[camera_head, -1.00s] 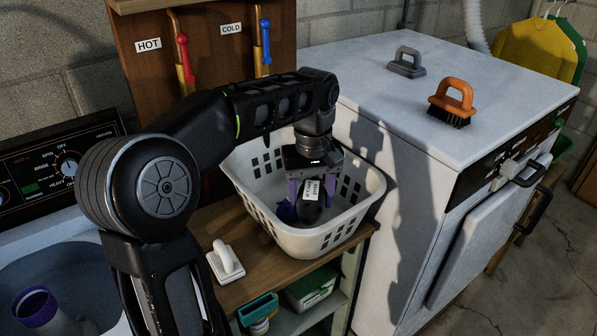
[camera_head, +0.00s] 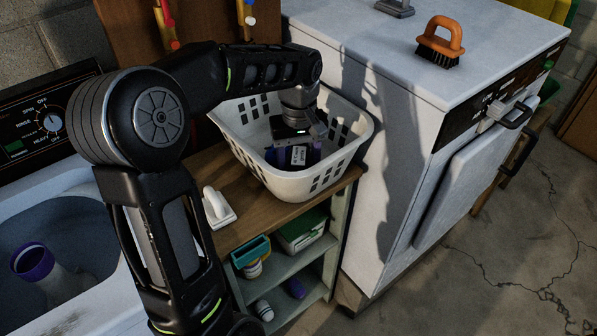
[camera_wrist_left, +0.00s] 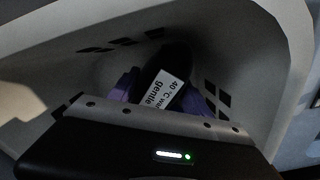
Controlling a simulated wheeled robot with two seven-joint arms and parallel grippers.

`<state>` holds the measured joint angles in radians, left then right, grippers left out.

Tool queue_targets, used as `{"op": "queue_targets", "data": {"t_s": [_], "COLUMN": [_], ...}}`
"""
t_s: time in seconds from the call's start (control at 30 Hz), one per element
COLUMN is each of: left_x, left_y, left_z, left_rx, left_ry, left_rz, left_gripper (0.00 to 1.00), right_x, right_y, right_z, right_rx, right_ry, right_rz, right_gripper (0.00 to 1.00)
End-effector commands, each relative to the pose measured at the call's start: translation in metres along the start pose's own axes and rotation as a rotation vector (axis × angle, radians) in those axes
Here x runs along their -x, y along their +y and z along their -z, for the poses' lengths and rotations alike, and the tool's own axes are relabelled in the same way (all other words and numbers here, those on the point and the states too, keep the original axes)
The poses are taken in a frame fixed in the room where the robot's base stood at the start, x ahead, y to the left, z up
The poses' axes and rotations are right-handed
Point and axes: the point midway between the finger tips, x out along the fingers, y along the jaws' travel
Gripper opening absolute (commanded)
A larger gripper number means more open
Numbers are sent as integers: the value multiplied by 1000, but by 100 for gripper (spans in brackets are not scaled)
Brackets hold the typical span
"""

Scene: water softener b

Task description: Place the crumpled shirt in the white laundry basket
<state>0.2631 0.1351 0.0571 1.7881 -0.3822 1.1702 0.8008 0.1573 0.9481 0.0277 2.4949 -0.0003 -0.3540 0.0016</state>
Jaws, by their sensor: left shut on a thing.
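The white laundry basket (camera_head: 343,164) stands on a wooden shelf top, with slotted walls. My left gripper (camera_head: 292,154) reaches down inside it from above. It is shut on the crumpled shirt (camera_head: 300,157), a small dark bundle with a white care label. In the left wrist view, the shirt's label (camera_wrist_left: 161,91) reads "40 °C" and "gentle" and sits between purple fingers (camera_wrist_left: 165,95). The pale basket wall (camera_wrist_left: 265,60) surrounds it there. Whether the shirt touches the basket floor is hard to tell. My right gripper is out of view.
A white appliance (camera_head: 430,80) stands right of the basket, with an orange-handled brush (camera_head: 440,42) on top. A white-handled brush (camera_head: 217,207) lies left of the basket. A washer tub (camera_head: 75,240) with a purple-rimmed bottle (camera_head: 38,263) is at left.

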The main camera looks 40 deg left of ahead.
Motion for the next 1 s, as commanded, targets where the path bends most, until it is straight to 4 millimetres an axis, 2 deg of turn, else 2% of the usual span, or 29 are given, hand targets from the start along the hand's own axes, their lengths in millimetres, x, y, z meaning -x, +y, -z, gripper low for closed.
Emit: {"op": "queue_targets", "data": {"t_s": [0.23, 0.63, 0.67, 0.93, 1.0], "left_x": [-31, -38, -38, -37, -37], "left_y": [-1, 0, 0, 0, 0], "left_z": [0, 0, 0, 0, 0], "left_rx": [0, 0, 0, 0, 0], "left_ry": [-2, 0, -1, -1, -1], "left_rz": [2, 0, 0, 1, 1], "left_gripper": [10, 10, 58, 80, 81], "right_x": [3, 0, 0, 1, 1], "right_y": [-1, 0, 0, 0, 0], "right_z": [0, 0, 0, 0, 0], "right_rx": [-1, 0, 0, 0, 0], "right_ry": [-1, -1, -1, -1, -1], "right_rz": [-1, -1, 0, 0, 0], "right_gripper": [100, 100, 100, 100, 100]}}
